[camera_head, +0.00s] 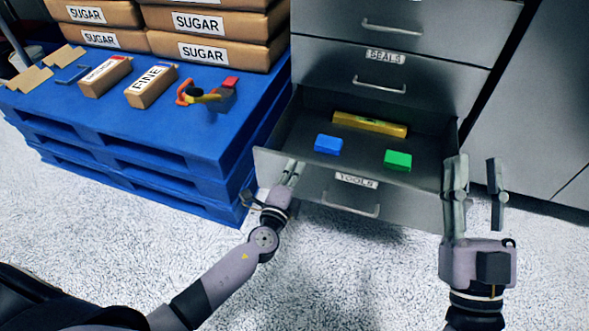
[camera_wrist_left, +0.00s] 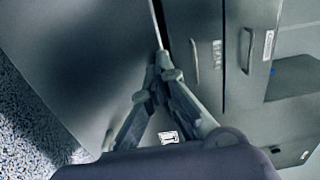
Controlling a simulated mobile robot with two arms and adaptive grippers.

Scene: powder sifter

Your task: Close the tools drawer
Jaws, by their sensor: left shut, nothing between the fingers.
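The tools drawer (camera_head: 320,188) is pulled out of the grey cabinet, with its TOOLS label (camera_head: 356,180) and bar handle (camera_head: 349,205) on the front. Inside lie a yellow level (camera_head: 369,123), a blue block (camera_head: 328,145) and a green block (camera_head: 398,160). My left gripper (camera_head: 295,168) is shut and empty at the left part of the drawer front; I cannot tell whether it touches. It also shows in the left wrist view (camera_wrist_left: 163,62), fingertips together. My right gripper (camera_head: 478,164) is open and empty, upright by the drawer's right front corner.
A blue pallet (camera_head: 190,130) stands left of the drawer, with sugar sacks (camera_head: 213,51), small brown packs (camera_head: 150,87) and an orange-handled tool (camera_head: 207,94) on it. The SEALS drawer (camera_head: 385,56) above is shut. A grey cabinet (camera_head: 545,100) stands at right. Speckled floor in front is clear.

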